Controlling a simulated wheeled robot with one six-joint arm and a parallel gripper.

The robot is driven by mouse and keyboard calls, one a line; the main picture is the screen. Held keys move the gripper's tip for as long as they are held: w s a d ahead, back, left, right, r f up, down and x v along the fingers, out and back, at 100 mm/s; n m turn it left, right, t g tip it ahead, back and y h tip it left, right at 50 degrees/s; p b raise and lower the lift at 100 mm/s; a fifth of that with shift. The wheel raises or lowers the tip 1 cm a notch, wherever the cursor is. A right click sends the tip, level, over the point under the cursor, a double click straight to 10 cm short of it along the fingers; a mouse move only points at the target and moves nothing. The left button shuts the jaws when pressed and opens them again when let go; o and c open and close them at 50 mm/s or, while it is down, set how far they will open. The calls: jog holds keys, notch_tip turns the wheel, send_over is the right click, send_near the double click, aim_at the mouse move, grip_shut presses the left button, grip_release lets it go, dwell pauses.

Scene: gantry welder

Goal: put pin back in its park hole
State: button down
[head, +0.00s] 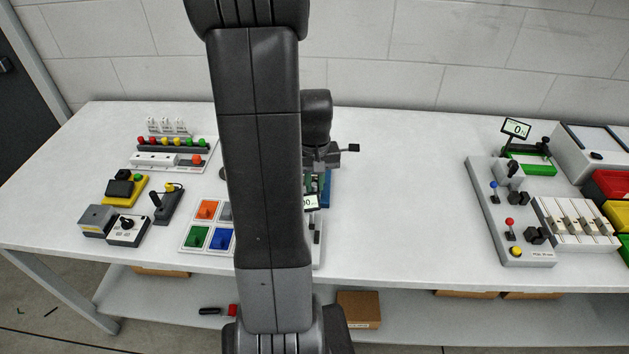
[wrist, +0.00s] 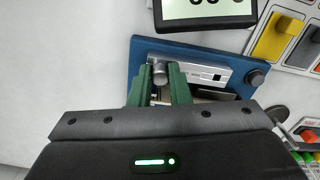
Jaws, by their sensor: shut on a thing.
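In the wrist view my gripper (wrist: 160,74) has two green fingers. They are shut on a grey metal pin (wrist: 160,78), whose round end shows between the fingertips. The pin is at the left part of a silver bar (wrist: 205,72) on a blue base plate (wrist: 146,50). I cannot tell whether the pin is seated in a hole or held above one; the lower part is hidden by the fingers. In the head view my arm covers most of this fixture, and only a bit of the blue plate (head: 326,188) shows.
A dark display (wrist: 205,10) stands just beyond the blue plate. A dark round knob (wrist: 256,77) is at the plate's right end. A panel with coloured levers (wrist: 279,37) lies to the right. In the head view, bare white table (head: 405,190) lies right of my arm.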

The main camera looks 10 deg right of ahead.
jog(key=c, duration=1.3)
grip_release()
notch_tip(320, 180, up, 14)
jog(key=shift+f, duration=0.1)
notch_tip(320, 180, down, 14)
jog(key=shift+r, duration=0.25)
jog(key=shift+r, duration=0.2)
